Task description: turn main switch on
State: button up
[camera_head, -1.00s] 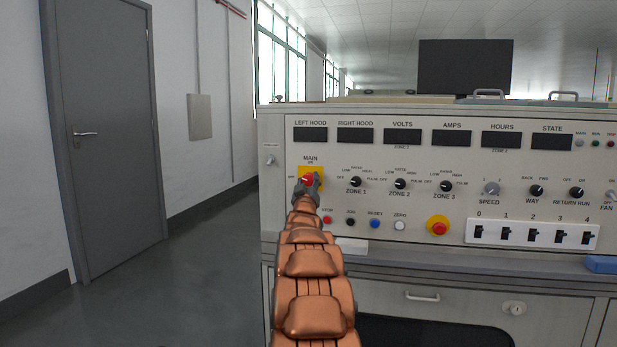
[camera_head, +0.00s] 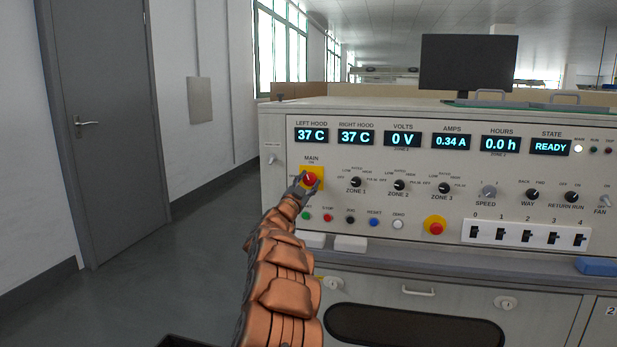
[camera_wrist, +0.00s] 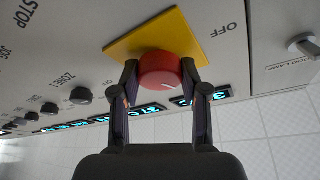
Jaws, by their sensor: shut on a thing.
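The main switch (camera_head: 309,179) is a red rotary knob on a yellow square plate (camera_head: 318,171), at the left of the grey control panel. In the wrist view the red knob (camera_wrist: 160,72) sits between my two fingers, with a white pointer mark on its face. My gripper (camera_head: 304,186) is shut on the knob, a finger at each side. The yellow plate (camera_wrist: 152,37) shows behind it, with the word OFF beside it. The displays (camera_head: 403,139) are lit: 37 C, 37 C, 0 V, 0.34 A, 0.0 h and READY.
Zone knobs (camera_head: 399,185) stand right of the main switch. Below are several push buttons (camera_head: 374,222) and a red emergency button on yellow (camera_head: 436,226). Toggle switches (camera_head: 527,236) are at lower right. A blue block (camera_head: 597,266) lies on the ledge. Open floor (camera_head: 170,265) is at the left.

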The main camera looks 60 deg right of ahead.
jog(key=shift+w+r+m+g+y+p, duration=0.15)
jog(key=shift+m+g+p, duration=0.4)
jog(key=shift+m, duration=0.8)
jog(key=shift+s+m+g+y+p, duration=0.1)
jog(key=shift+m+g+y+p, duration=0.3)
jog(key=shift+m, duration=0.95)
jog(key=o, duration=1.1)
jog(key=shift+o, duration=0.2)
jog(key=shift+a, duration=0.15)
jog(key=shift+a+f, duration=0.3)
jog(key=shift+a, duration=0.2)
jog(key=v, duration=1)
jog(key=shift+a, duration=0.35)
